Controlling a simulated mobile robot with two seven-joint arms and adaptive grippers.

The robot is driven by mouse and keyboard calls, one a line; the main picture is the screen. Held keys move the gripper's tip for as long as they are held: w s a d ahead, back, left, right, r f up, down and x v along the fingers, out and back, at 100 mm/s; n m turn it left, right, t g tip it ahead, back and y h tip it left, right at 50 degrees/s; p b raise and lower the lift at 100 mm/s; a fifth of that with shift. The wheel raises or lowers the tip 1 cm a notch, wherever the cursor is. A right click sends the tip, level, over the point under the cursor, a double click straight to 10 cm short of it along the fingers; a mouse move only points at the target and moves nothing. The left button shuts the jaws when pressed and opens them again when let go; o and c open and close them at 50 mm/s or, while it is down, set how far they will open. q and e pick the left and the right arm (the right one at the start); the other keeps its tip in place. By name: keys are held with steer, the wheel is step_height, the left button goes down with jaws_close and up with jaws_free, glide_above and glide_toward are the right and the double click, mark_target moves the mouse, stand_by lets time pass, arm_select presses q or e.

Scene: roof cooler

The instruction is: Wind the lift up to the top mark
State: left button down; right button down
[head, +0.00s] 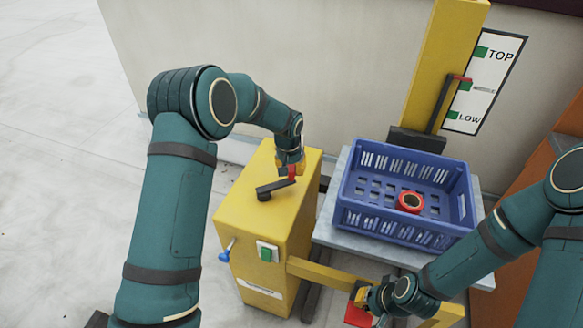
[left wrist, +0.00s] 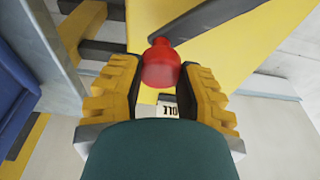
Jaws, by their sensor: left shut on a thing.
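The yellow winch box (head: 250,215) has a dark crank arm (head: 275,187) on top with a red knob (head: 292,172) at its end. My left gripper (head: 290,163) is shut on this knob; in the left wrist view the red knob (left wrist: 161,66) sits between the yellow fingers. The lift's grey platform (head: 328,228) stands by the yellow mast (head: 440,60). On the mark board (head: 493,72), the red pointer (head: 460,78) is near the middle green mark, between TOP and LOW. My right gripper (head: 362,300) is low by a red piece (head: 357,316); its jaws are unclear.
A blue crate (head: 420,160) on the platform holds a red ring-shaped thing (head: 411,202). The box front has a blue-knobbed lever (head: 224,256) and a green switch (head: 267,252). A yellow bar (head: 325,277) runs from the box towards my right gripper. Floor at left is clear.

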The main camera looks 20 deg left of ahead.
arm_select(q)
steer(key=shift+w+a+r, duration=0.1)
steer(key=shift+w+a, duration=0.1)
steer(key=shift+w, duration=0.25)
steer(key=shift+w+a+r, duration=0.1)
steer(key=shift+w+a, duration=0.1)
steer(key=shift+w, duration=0.2)
arm_select(e)
steer(key=shift+r, duration=0.1)
arm_select(q)
steer(key=shift+w+a, duration=0.6)
steer(key=shift+a, duration=0.35)
steer(key=shift+w+a, duration=0.35)
steer(key=shift+a, duration=0.55)
